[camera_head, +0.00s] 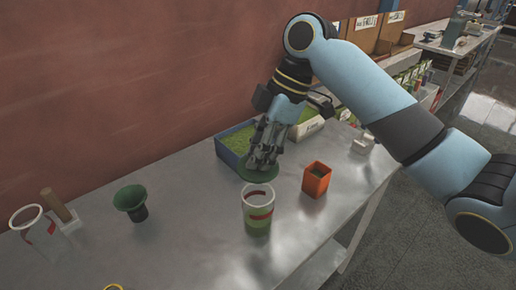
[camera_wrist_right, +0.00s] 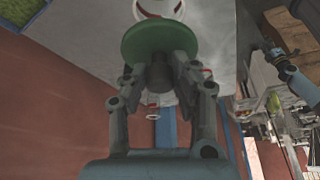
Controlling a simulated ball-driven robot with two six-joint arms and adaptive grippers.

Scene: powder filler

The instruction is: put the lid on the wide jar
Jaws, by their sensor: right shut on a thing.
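My right gripper (camera_head: 268,150) is shut on the green round lid (camera_head: 259,169). The lid also shows in the right wrist view (camera_wrist_right: 160,38), held by its middle between the fingertips (camera_wrist_right: 160,68). The wide jar (camera_head: 257,213) stands upright and open on the metal table, with green contents low inside and a red mark on its wall. The lid is held behind the jar's open rim in the head view, apart from it. Part of the jar's pale rim (camera_wrist_right: 160,8) shows past the lid in the wrist view. My left gripper is not in view.
An orange square container (camera_head: 316,180) stands right of the jar. A blue bin (camera_head: 228,155) of green stuff is behind the gripper. A dark green funnel (camera_head: 131,200) and an empty clear cup (camera_head: 36,232) stand left. The table (camera_head: 190,235) between funnel and jar is clear.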

